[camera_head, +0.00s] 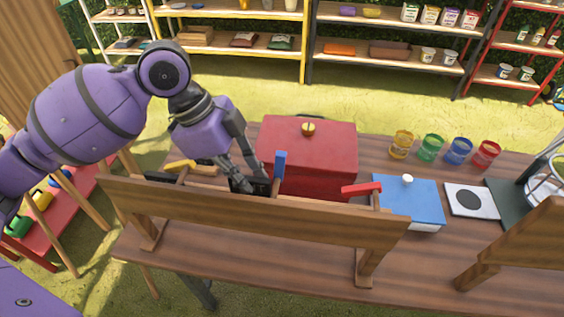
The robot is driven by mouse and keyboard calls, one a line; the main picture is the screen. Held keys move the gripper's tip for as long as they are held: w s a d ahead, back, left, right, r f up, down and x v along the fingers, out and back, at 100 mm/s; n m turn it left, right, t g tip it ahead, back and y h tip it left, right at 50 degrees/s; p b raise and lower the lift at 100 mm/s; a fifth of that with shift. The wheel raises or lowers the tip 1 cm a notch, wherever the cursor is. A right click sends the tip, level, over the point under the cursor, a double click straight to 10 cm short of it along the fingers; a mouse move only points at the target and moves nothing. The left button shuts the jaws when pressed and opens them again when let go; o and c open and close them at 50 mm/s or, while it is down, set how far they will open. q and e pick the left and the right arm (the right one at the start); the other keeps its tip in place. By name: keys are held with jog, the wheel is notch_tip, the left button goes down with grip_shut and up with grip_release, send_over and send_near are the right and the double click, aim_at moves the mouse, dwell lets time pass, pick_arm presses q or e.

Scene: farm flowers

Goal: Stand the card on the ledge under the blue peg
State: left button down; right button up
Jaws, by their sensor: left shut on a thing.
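A wooden board on feet (250,212) stands on the table with its back to me. A yellow peg (180,165), a blue peg (280,163) and a red peg (362,189) show along its top. The ledge itself is mostly hidden behind the board. My left gripper (250,180) is shut on a dark card (240,186), just behind the board's top edge and left of the blue peg. The card's lower part is hidden by the board, so I cannot tell whether it touches the ledge. My right gripper is not in view.
A red box (325,150) stands close behind the blue peg. A blue-lidded box (412,203), a white card with a black disc (468,200) and several paint jars (431,148) are to the right. The table front (300,268) is clear.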

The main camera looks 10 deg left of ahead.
pick_arm(q)
notch_tip(320, 180, down, 3)
jog(key=shift+r, duration=0.1)
jog(key=c, duration=1.8)
grip_release()
jog(key=shift+o, duration=0.2)
jog(key=v, duration=1.2)
